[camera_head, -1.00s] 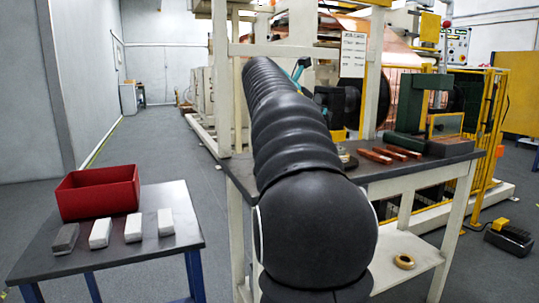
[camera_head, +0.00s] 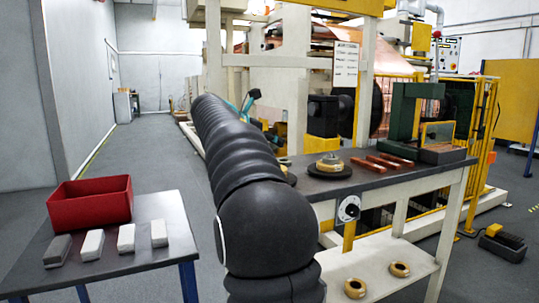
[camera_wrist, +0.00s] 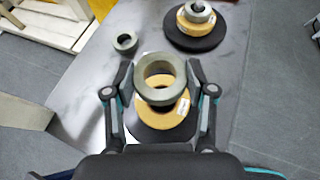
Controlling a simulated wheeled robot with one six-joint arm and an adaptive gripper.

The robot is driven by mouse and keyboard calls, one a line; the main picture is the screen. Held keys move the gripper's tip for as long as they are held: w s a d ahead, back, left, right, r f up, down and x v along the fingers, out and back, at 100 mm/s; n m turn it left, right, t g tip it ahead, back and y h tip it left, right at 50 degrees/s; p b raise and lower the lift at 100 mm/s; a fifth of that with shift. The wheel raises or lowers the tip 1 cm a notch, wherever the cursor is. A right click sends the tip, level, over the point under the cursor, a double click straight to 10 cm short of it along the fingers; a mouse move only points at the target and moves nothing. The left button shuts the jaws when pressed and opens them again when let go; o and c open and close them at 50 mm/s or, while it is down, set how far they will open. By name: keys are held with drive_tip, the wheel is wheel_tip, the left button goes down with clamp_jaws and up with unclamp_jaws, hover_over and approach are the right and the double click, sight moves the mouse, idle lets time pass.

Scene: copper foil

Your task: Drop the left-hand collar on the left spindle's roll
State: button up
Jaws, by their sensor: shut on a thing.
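My gripper (camera_wrist: 160,88) is shut on a grey metal collar (camera_wrist: 178,72) in the wrist view. Below the collar is a yellow roll (camera_wrist: 178,112) with a white label, on a black round base (camera_wrist: 150,131). The collar overlaps the roll's far part in this view, and the gap between them is hard to judge. A second roll (camera_wrist: 184,32) with a grey collar on it stands on another black base at the top. It also shows in the head view (camera_head: 329,164). There my arm hides the gripper and the nearer roll.
A loose grey ring (camera_wrist: 124,42) lies on the table in the wrist view. In the head view, copper-coloured bars (camera_head: 385,163) and a green frame (camera_head: 405,112) stand further right. Yellow rings (camera_head: 355,288) lie on the lower shelf. A red bin (camera_head: 90,205) is on the left table.

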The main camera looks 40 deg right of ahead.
drive_tip(key=shift+f+b, duration=0.55)
drive_tip(key=shift+f, duration=1.4)
drive_tip(key=shift+f, duration=0.4)
drive_tip(key=shift+f, duration=0.2)
drive_tip(key=o, duration=1.3)
drive_tip(key=shift+o, duration=0.2)
